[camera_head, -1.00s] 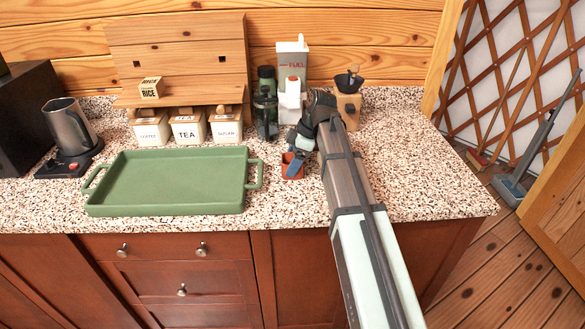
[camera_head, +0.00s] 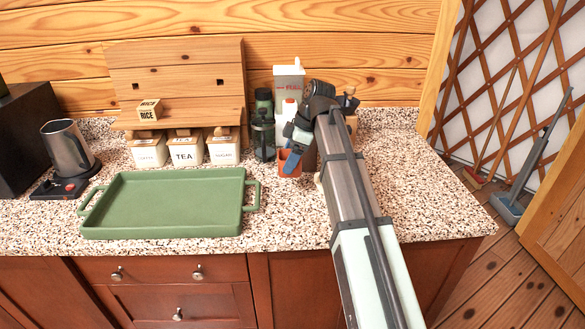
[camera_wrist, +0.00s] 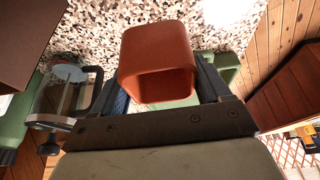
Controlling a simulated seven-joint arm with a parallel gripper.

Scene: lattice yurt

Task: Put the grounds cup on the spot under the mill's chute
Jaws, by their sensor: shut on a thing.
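The orange-red grounds cup (camera_head: 289,162) is between the fingers of my gripper (camera_head: 297,158), which is shut on it. In the wrist view the cup (camera_wrist: 158,62) sits between the fingers, its square mouth facing the camera. It appears held above the counter. The wooden mill (camera_head: 349,102) stands at the back right, mostly hidden behind my arm; its chute does not show. A pale patch (camera_head: 318,182) shows on the counter beside my arm, partly covered. A bright pale patch also shows in the wrist view (camera_wrist: 225,10); I cannot tell whether it is the spot.
A French press (camera_head: 263,138) stands left of the cup, near a white carton (camera_head: 289,80). A green tray (camera_head: 165,233) lies to the left in front of several canisters (camera_head: 184,151). Speckled counter (camera_head: 420,195) is clear right of my arm.

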